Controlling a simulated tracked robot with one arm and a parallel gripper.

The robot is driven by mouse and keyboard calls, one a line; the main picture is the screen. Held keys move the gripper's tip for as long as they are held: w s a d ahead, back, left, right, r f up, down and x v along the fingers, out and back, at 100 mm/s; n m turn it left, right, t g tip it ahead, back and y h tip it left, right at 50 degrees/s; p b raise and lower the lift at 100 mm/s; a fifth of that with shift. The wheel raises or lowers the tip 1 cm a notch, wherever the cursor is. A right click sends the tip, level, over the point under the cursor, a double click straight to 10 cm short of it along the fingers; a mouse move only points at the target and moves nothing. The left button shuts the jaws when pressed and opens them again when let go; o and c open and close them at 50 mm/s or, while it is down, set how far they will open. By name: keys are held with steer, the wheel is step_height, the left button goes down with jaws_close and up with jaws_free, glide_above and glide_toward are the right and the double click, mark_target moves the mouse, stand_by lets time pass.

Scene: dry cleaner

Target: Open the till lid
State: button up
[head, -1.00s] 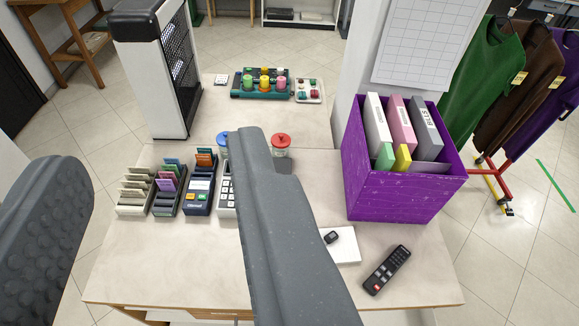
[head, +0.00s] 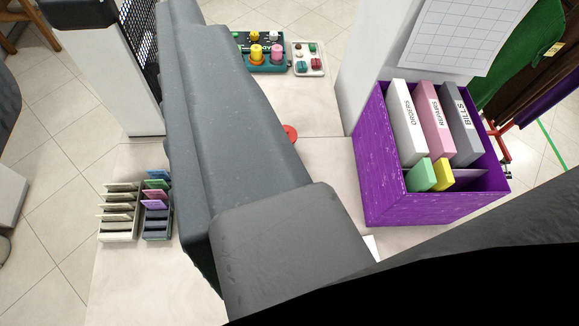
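No till or lid can be made out. A large dark grey part of my own arm crosses the middle of the head view from top to bottom and covers much of the counter (head: 130,285). The keypad device and the navy device beside it are hidden behind it. No fingertips of my gripper can be made out, so its opening does not show.
A cream card rack (head: 118,225) and a dark rack (head: 158,222) stand at left. A purple box (head: 395,205) with binders stands at right. A green spool tray (head: 270,65) and a white tray (head: 308,70) lie at the back. A red lid (head: 290,133) shows beside my arm.

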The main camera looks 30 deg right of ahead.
steer(key=shift+a, duration=0.15)
steer(key=w+d+f+n+g, duration=0.25)
steer(key=w+d+f, duration=0.25)
steer(key=w+f, duration=0.45)
steer(key=w+d+f+n+g, duration=0.1)
steer(key=w+d+f+g, duration=0.4)
steer(key=f, duration=0.8)
steer(key=w+d+f+n+g+y, duration=0.1)
steer(key=d+f, duration=0.3)
steer(key=f, duration=0.5)
steer(key=d+f+n+g, duration=0.15)
steer(key=d+f, duration=0.25)
steer(key=f, duration=0.6)
steer(key=w+d+f+g+y, duration=0.15)
steer(key=d+f, duration=0.25)
steer(key=f, duration=0.5)
steer(key=x, duration=0.4)
steer(key=p+x, duration=0.1)
steer(key=x, duration=0.8)
steer(key=shift+d+f+p, duration=0.25)
steer(key=shift+p, duration=0.1)
steer(key=shift+s, duration=0.1)
